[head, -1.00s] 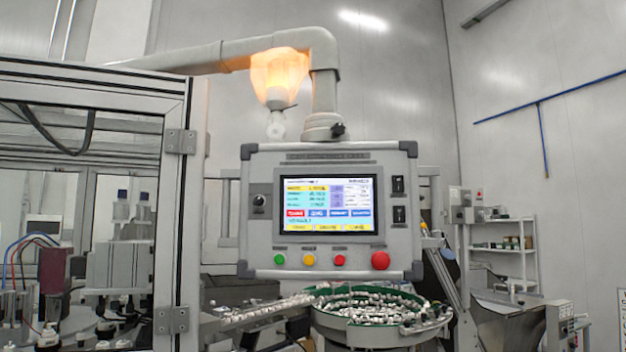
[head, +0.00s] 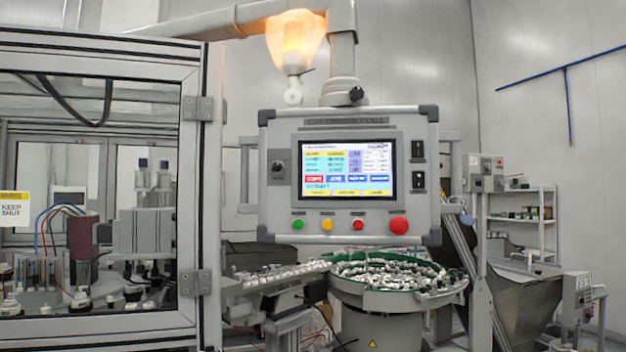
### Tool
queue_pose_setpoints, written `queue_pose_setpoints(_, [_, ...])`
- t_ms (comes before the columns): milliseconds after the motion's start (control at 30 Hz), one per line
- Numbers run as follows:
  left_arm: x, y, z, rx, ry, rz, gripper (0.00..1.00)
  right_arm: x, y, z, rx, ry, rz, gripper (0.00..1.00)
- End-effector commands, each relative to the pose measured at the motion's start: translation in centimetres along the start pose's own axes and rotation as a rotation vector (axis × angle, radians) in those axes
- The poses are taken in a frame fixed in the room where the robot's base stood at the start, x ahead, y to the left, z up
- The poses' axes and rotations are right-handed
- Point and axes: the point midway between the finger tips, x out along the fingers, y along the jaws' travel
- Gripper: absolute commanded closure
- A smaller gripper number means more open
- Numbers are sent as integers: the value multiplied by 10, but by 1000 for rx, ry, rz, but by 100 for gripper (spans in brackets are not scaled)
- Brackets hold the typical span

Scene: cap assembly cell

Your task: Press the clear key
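The grey control panel (head: 429,215) hangs from an overhead pipe arm in the middle of the head view. Its lit touch screen (head: 346,163) shows a row of one red key (head: 314,179) and several blue keys, with yellow keys along the bottom. Below the screen are a green button (head: 298,224), a yellow button (head: 327,225), a small red button (head: 358,224) and a larger red button (head: 398,225). The labels are too blurred to tell which key is the clear key. Neither of my grippers is in view.
A framed machine enclosure (head: 190,180) stands at the left, with a "KEEP SHUT" sign (head: 14,209). A green-rimmed bowl feeder (head: 380,300) full of small parts stands below the panel. An orange lamp (head: 296,40) glows above. A steel hopper (head: 520,300) and shelf stand right.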

Motion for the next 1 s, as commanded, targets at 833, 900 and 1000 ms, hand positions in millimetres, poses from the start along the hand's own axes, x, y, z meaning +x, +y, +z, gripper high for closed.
queue_pose_setpoints(833, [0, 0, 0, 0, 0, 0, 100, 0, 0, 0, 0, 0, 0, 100])
queue_pose_setpoints(900, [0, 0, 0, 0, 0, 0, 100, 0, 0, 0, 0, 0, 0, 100])
queue_pose_setpoints(1000, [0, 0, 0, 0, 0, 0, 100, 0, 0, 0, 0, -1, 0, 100])
